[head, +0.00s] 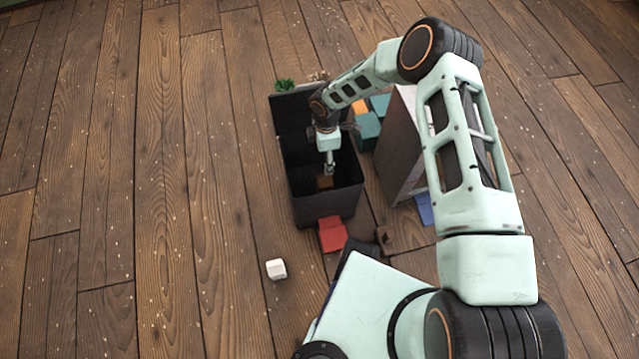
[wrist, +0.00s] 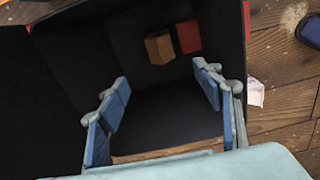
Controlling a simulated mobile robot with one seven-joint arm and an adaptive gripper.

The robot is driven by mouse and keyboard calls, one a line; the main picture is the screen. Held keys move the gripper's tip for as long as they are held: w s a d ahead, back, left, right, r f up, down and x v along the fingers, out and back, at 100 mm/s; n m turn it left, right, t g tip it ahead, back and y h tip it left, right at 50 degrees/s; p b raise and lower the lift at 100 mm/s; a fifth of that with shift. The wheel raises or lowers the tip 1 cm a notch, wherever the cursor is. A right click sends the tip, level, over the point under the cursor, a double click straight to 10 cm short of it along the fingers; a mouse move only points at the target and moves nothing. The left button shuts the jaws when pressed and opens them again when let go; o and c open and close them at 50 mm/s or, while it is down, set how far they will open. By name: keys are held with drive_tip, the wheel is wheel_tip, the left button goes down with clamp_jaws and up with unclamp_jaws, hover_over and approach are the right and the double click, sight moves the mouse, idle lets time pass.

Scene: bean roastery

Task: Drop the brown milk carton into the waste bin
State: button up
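The black waste bin (head: 327,207) stands on the floor left of my arm, its open top facing up. In the wrist view its dark inner wall (wrist: 110,40) fills much of the picture. A brown block-like carton (wrist: 160,48) lies inside the bin, next to a flat red piece (wrist: 188,36). In the head view the brown carton (head: 325,183) shows as a small patch in the dark interior. My gripper (head: 329,170) points down over the bin's opening. In the wrist view its blue-padded fingers (wrist: 165,105) are wide apart with nothing between them, clear of the carton.
A white cube (head: 276,268) lies on the floor at front left. Red blocks (head: 332,235) sit at the bin's near side, and a dark brown object (head: 386,238) lies to their right. A tall panel (head: 398,150) stands right of the bin. The left floor is open.

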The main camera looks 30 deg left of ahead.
drive_tip(key=shift+r, duration=0.15)
wheel_tip(320, 180, up, 12)
idle(0.6)
idle(0.4)
